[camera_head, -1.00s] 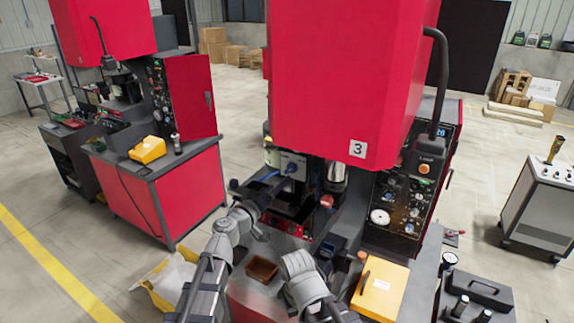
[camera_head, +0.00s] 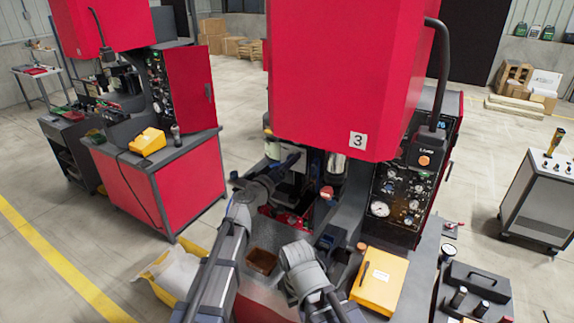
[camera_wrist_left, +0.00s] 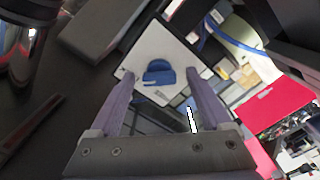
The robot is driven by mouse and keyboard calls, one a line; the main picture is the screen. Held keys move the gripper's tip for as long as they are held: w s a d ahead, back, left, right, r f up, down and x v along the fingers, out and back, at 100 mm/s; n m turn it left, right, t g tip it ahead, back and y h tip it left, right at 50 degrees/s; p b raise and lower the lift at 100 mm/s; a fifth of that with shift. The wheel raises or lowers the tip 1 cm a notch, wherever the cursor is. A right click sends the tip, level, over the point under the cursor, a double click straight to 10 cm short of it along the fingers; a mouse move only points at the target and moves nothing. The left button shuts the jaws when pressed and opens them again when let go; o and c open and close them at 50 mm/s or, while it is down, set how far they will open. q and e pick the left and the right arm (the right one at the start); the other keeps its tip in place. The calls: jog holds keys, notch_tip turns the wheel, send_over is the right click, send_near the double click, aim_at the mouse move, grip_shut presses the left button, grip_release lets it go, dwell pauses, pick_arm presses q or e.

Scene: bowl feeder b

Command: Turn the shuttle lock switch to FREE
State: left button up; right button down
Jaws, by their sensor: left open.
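A blue knob (camera_wrist_left: 158,73) sits on a pale square plate (camera_wrist_left: 160,48) in the left wrist view; it looks like the shuttle lock switch. No FREE lettering is legible. My left gripper (camera_wrist_left: 160,76) is open, with a finger on each side of the knob and gaps between them. In the head view my left gripper (camera_head: 287,165) reaches in front of the plate under the red press hood and mostly hides the knob.
The red hood (camera_head: 335,80) hangs above the work area. A dark gauge panel (camera_head: 400,195) stands to the right. A yellow box (camera_head: 378,280) and a brown tray (camera_head: 262,260) lie on the bench. A red part (camera_wrist_left: 275,108) is right of the knob.

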pick_arm(q)
grip_shut()
dwell(0.7)
